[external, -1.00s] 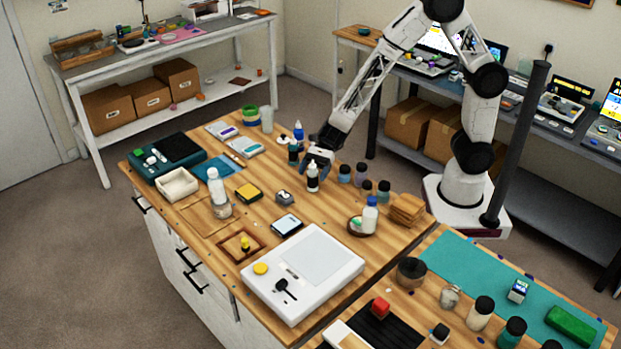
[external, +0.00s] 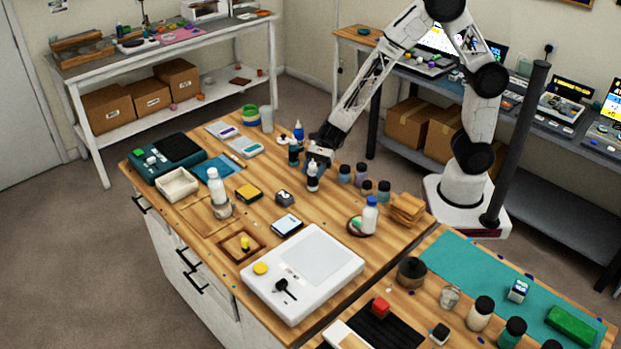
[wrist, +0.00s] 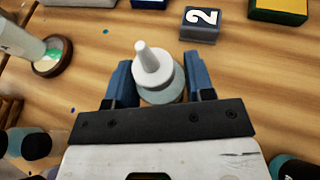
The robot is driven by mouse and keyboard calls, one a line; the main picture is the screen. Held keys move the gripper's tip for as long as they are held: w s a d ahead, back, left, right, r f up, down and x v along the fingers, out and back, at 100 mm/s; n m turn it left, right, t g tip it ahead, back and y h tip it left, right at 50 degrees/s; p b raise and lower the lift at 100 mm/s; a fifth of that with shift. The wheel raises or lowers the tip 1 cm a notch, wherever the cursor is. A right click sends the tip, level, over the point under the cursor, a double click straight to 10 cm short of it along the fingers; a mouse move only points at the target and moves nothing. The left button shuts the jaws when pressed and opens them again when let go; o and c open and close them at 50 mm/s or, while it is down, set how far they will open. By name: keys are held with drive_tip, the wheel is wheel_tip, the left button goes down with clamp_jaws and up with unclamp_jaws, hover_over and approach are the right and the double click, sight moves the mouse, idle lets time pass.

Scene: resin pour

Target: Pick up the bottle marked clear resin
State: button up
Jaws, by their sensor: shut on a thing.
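A small bottle with a pale conical nozzle (wrist: 152,66) stands between my gripper's two blue fingers in the wrist view. I cannot read any label, so I cannot tell whether this is the one marked clear resin. Whether its base touches the table is unclear.
Small jars (external: 361,175) stand close to the right of the held bottle, and a dark teal bottle (external: 293,154) close to its left. A grey block marked 2 (wrist: 200,24) lies nearby.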

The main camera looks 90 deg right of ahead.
drive_tip(key=shift+r, duration=4.75)
